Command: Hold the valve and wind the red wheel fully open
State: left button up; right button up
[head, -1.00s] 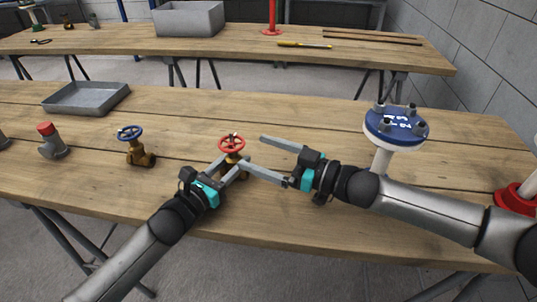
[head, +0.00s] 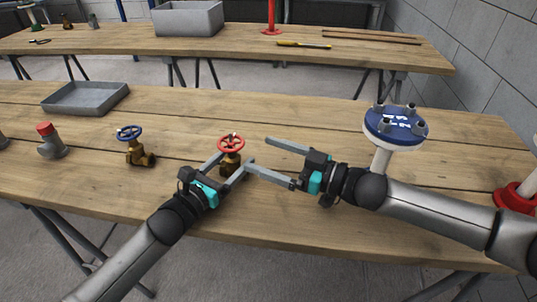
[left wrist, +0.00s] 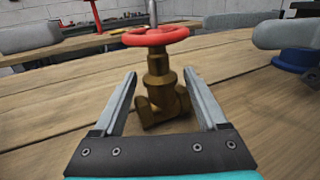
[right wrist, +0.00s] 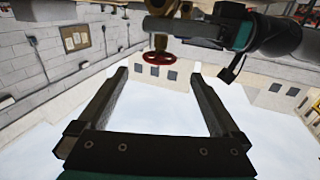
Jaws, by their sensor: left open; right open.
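The brass valve with a red wheel (head: 231,142) stands upright on the near bench. Its brass body (left wrist: 160,85) is clear in the left wrist view, under the red wheel (left wrist: 156,36). My left gripper (head: 234,162) is open, its fingers low on either side of the body in the picture; I cannot tell if they touch it. My right gripper (head: 257,152) is open and empty just right of the valve, fingers pointing left. In the right wrist view the red wheel (right wrist: 160,59) appears between the fingers, beyond their tips. The left gripper's fingers partly hide the body in the head view.
A blue-wheeled brass valve (head: 131,134) and a red-capped elbow fitting (head: 50,145) stand to the left. A grey tray (head: 87,98) lies behind them. A blue flange on a white pipe (head: 396,126) stands close behind my right arm. The bench between tray and flange is clear.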

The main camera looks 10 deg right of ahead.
pick_arm(q)
jog(key=v, duration=1.2)
jog(key=shift+a, duration=0.1)
